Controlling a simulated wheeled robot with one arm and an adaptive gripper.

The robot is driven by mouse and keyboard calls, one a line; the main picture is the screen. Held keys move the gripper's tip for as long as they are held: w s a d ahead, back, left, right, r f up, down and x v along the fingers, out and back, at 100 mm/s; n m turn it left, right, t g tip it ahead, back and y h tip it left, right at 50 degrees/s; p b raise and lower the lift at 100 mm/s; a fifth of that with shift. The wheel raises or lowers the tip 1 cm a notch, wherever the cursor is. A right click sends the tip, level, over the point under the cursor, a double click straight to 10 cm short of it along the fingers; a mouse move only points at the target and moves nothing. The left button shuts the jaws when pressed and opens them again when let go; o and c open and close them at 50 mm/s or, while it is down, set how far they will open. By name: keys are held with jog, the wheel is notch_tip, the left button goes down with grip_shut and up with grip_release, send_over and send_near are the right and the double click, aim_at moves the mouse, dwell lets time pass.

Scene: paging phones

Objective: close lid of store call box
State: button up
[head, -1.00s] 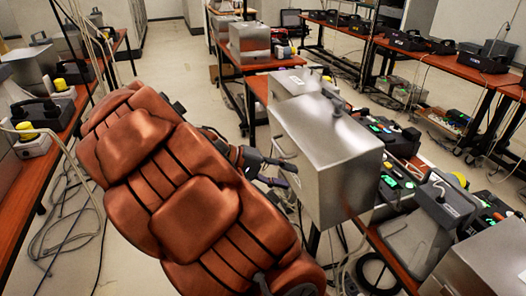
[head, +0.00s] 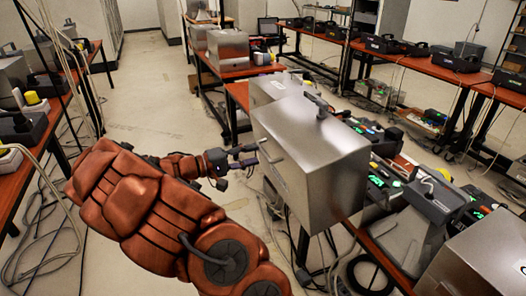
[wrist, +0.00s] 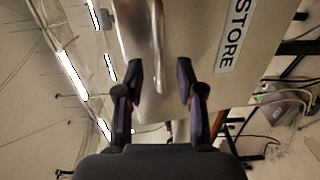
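The store call box (head: 315,165) is a large brushed-metal box at the centre of the head view. My gripper (head: 251,157) is just left of the box's handle side in the head view. In the wrist view my gripper (wrist: 160,88) has its two fingers apart with nothing clamped between them. I cannot tell whether the fingers touch the face, or how far the lid stands open.
Another metal box (head: 275,88) stands right behind the store box. A black phone unit (head: 436,195) and a further metal box (head: 490,262) are at the right. Cables hang below the table. The floor (head: 150,85) to the left is fairly clear.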

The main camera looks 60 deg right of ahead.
aim_at(263, 150)
jog(key=shift+p+x, duration=0.35)
jog(key=shift+x, duration=1.85)
grip_shut()
jog(key=shift+a, duration=0.1)
